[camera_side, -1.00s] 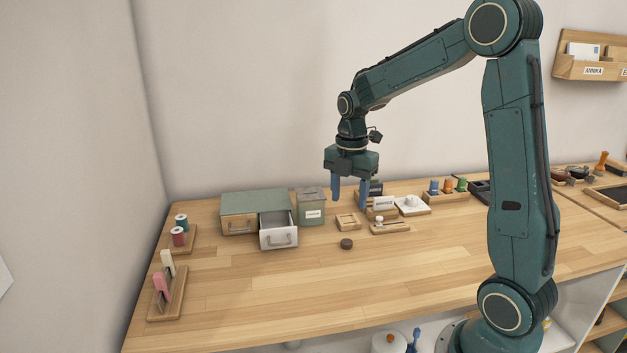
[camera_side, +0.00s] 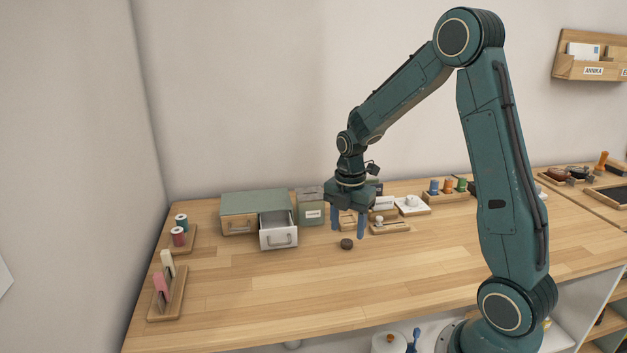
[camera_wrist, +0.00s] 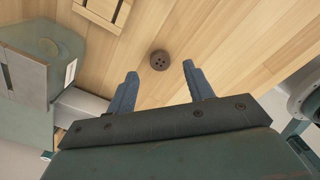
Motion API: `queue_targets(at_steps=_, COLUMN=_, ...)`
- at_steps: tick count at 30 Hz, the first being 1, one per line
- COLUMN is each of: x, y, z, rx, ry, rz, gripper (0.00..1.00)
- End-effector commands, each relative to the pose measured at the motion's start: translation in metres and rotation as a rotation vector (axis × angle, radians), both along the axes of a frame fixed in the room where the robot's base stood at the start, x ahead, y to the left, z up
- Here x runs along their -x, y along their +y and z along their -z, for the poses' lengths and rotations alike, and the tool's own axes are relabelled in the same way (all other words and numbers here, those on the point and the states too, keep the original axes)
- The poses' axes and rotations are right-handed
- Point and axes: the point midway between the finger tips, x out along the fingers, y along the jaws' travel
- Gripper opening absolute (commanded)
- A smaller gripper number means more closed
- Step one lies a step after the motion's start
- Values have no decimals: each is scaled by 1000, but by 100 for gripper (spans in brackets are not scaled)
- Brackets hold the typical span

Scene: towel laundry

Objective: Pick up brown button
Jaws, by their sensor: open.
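The brown button (camera_side: 346,244) is a small dark round disc lying flat on the wooden table, in front of the small trays. In the wrist view the brown button (camera_wrist: 159,60) shows several holes and lies between and just beyond the two blue fingertips. My gripper (camera_side: 347,236) points down above and around the button's place in the side view. Its fingers (camera_wrist: 158,70) are spread wide and hold nothing. Its exact height above the button is hard to tell.
A green cabinet (camera_side: 245,204) has an open white drawer (camera_side: 278,240) left of my gripper. A grey-green labelled box (camera_side: 312,213) stands beside it. Small wooden trays (camera_side: 390,228) sit behind and right. The front of the table (camera_side: 300,290) is clear.

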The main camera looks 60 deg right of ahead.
Motion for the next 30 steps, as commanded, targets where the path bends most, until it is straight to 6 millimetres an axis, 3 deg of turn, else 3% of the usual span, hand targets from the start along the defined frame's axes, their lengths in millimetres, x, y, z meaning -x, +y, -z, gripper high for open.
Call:
queue_targets(at_steps=9, x=1, y=0, z=33, rx=-1, ry=1, rz=0, gripper=52)
queue_targets(at_steps=26, x=0, y=0, z=35, rx=0, ry=-1, rz=0, gripper=52)
queue_targets(at_steps=30, x=0, y=0, z=35, rx=0, ry=-1, rz=0, gripper=24)
